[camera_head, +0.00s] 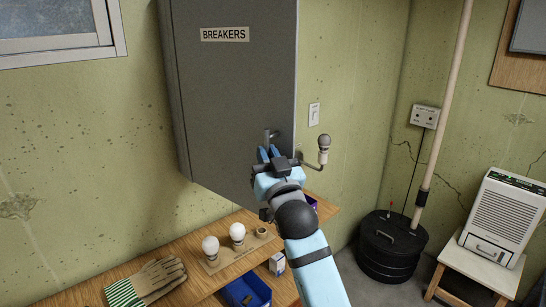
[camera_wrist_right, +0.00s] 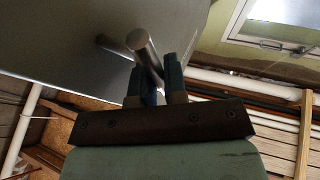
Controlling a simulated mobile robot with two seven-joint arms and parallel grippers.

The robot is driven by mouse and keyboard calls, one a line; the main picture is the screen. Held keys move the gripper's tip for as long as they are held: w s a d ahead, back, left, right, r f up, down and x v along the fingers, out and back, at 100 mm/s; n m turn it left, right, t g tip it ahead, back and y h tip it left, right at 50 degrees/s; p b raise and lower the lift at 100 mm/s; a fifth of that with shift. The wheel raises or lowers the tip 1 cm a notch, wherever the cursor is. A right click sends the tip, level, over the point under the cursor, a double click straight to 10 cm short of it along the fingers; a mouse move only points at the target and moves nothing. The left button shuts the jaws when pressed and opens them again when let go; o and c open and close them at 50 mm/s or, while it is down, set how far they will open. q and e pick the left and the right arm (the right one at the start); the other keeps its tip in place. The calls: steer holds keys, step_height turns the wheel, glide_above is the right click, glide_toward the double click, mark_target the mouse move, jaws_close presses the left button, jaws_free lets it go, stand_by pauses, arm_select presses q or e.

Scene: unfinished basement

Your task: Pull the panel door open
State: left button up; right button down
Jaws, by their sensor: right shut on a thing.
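The grey breaker panel door (camera_head: 225,85) carries a "BREAKERS" label (camera_head: 225,34) and hangs on the green wall. It looks closed. A metal handle (camera_head: 267,134) sits near its lower right edge. My right gripper (camera_head: 269,153) is at that handle, its blue fingers shut on it. In the right wrist view the round handle bar (camera_wrist_right: 144,48) runs between the two dark fingers, with the panel face (camera_wrist_right: 60,35) beside it. My left gripper is not in view.
A bulb on a bent arm (camera_head: 323,146) juts out just right of my gripper. A black sump lid (camera_head: 390,240) and a dehumidifier (camera_head: 503,215) stand right.

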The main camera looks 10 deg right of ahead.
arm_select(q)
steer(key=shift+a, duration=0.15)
arm_select(e)
steer(key=shift+s+a+r, duration=0.1)
steer(key=shift+a+r, duration=0.05)
steer(key=shift+a, duration=0.05)
steer(key=c, duration=1.2)
jaws_free()
steer(key=shift+a, duration=0.1)
steer(key=shift+f, duration=0.2)
